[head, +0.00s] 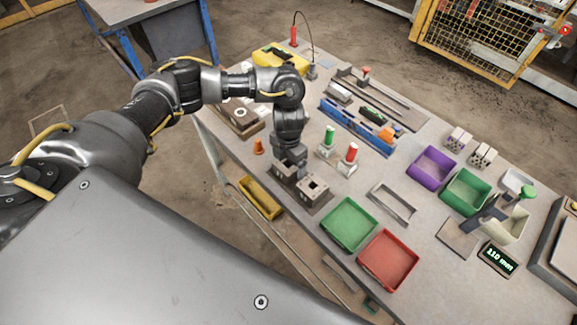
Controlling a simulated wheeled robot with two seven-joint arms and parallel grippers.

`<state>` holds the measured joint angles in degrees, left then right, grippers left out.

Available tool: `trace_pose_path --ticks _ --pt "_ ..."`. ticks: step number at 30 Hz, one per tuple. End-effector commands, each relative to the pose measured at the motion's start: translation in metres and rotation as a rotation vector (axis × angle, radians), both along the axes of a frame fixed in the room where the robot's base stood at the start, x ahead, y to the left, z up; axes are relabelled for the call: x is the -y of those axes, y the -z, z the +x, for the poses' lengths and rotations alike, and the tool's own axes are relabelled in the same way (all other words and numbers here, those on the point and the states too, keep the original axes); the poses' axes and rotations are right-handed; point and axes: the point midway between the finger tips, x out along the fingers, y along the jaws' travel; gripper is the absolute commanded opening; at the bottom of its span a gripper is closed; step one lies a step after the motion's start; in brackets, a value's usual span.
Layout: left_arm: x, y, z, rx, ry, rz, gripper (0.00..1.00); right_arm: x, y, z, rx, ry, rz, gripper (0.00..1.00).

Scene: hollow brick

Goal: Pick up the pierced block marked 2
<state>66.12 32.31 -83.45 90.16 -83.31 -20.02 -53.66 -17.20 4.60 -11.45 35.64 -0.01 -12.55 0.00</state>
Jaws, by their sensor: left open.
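My left gripper (289,160) points down at the near edge of the workbench, over a pair of grey pierced blocks. It is open. One pierced block (314,187) with a dark square hole stands just right of the gripper. The other block is partly hidden under the jaws, and I cannot tell whether the jaws touch it. Two more pale blocks with holes, a left one (459,138) and a right one (482,154), stand at the back right. No number is legible on any block. My right gripper is not in view.
A green tray (349,246) and a red tray (411,262) sit right of the pair. A green-topped post (328,138) and a red-topped post (350,155) stand close behind. An orange cone (258,147) is to the left. A display (499,259) reads 110 mm.

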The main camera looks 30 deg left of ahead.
Motion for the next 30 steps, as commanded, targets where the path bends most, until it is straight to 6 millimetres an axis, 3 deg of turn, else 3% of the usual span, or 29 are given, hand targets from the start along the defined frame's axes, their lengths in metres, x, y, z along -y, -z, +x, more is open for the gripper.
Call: trace_pose_path --ticks 4,11,24,30 --pt "0.0002 0.013 -0.0005 -0.001 0.0 0.0 0.89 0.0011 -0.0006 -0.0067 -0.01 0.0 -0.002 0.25" --pt "0.0002 0.0142 0.0001 0.0 0.002 0.0 0.89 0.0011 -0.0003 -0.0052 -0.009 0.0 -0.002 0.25" --pt "0.0 0.014 0.0001 0.0 0.001 0.0 0.33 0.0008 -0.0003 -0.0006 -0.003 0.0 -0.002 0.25" --pt "0.0003 0.0134 0.0004 0.001 0.001 0.0 0.32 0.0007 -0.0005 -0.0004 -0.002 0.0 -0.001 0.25"
